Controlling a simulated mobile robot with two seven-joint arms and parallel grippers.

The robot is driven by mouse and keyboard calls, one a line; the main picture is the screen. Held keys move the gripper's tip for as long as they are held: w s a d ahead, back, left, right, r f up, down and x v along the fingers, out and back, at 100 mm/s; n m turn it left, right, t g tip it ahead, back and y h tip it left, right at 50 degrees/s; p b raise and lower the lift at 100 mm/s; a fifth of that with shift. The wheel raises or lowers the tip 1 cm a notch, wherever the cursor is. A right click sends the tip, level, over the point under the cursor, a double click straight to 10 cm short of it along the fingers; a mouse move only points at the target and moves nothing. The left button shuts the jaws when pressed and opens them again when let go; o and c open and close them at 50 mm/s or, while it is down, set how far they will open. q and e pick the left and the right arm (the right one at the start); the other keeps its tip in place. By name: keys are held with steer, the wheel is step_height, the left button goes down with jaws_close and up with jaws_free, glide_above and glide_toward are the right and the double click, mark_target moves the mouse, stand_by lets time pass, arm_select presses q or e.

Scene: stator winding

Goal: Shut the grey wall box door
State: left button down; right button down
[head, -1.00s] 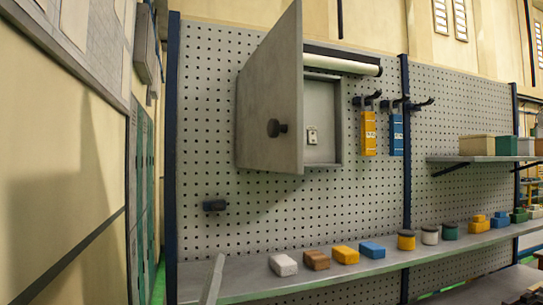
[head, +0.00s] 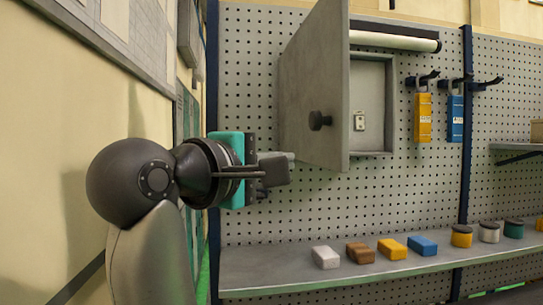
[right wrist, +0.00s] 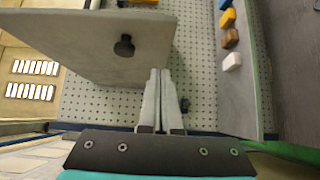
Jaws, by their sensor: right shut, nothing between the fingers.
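The grey wall box door (head: 318,85) stands wide open in the head view, swung out from the box on its left side, with a dark round knob (head: 319,120) on its face. The grey wall box (head: 374,105) behind it is open, with a small socket plate inside. My right gripper (head: 288,160) is shut and empty, its fingers close to the lower left edge of the door; I cannot tell whether they touch. The right wrist view shows the door (right wrist: 105,45) with its knob and the closed fingers (right wrist: 160,75) beside its edge. My left gripper is not in view.
A shelf (head: 380,272) below carries several coloured blocks and spools. Yellow (head: 423,118) and blue (head: 455,119) packs hang on hooks right of the box. A white roll (head: 394,40) is above it.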

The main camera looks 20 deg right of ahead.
mark_target(331, 158)
steer(key=d+p, duration=0.1)
steer(key=d, duration=0.1)
steer(key=w+d+p, duration=0.1)
steer(key=d, duration=0.2)
steer(key=w+d, duration=0.1)
steer(key=d, duration=0.1)
steer(key=shift+d+p, duration=0.3)
steer(key=shift+p, duration=0.1)
steer(key=shift+d, duration=0.25)
steer(key=shift+s, duration=0.1)
